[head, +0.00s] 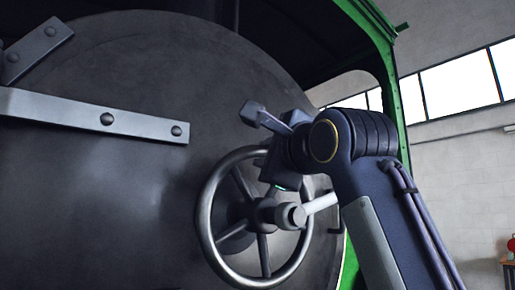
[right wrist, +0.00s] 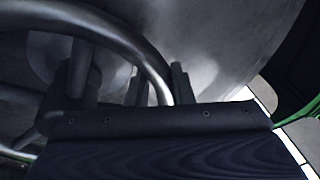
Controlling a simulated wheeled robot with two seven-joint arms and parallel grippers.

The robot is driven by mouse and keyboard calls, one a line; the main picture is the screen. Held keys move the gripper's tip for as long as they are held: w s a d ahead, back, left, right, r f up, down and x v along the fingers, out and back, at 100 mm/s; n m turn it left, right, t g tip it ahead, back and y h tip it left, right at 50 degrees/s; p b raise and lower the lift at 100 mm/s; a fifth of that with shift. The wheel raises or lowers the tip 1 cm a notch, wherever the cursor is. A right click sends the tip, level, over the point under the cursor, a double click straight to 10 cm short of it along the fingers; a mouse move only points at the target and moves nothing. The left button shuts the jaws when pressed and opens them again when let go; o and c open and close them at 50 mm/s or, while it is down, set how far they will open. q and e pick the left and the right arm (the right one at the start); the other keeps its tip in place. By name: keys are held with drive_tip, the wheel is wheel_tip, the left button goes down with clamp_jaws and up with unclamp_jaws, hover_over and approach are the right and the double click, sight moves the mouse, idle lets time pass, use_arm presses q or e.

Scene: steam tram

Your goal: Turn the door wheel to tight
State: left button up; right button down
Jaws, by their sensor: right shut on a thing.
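The door wheel (head: 264,214) is a dark metal handwheel with spokes, mounted on the round dark boiler door (head: 130,190) near its right side. My right gripper (head: 277,172) is at the upper right of the wheel and is shut on its rim; the arm hides part of the rim there. In the right wrist view, the rim (right wrist: 150,62) curves down to the right gripper (right wrist: 160,88), with a dark finger beside it. A pale lever (head: 320,203) sticks out to the right from the wheel's hub. My left gripper is not in view.
A grey hinge strap (head: 60,110) with bolts crosses the door at left. A green frame (head: 385,60) rises behind my right arm. A pale wall with bright windows (head: 460,85) is farther back at right. The space left of the wheel, before the door, is clear.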

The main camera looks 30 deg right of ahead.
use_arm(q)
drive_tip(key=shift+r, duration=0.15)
use_arm(e)
drive_tip(key=shift+s+d+r+m, duration=0.15)
drive_tip(key=shift+d+r+m, duration=0.15)
drive_tip(key=shift+d, duration=0.05)
drive_tip(key=c, duration=1.6)
unclamp_jaws()
drive_tip(key=shift+c, duration=0.2)
drive_tip(key=shift+o, duration=1.2)
drive_tip(key=shift+s, duration=0.1)
drive_tip(key=shift+o, duration=0.5)
drive_tip(key=shift+s+a, duration=0.25)
drive_tip(key=shift+s, duration=0.05)
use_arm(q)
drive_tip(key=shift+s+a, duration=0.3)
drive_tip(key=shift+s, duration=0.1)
use_arm(e)
drive_tip(key=shift+a, duration=0.1)
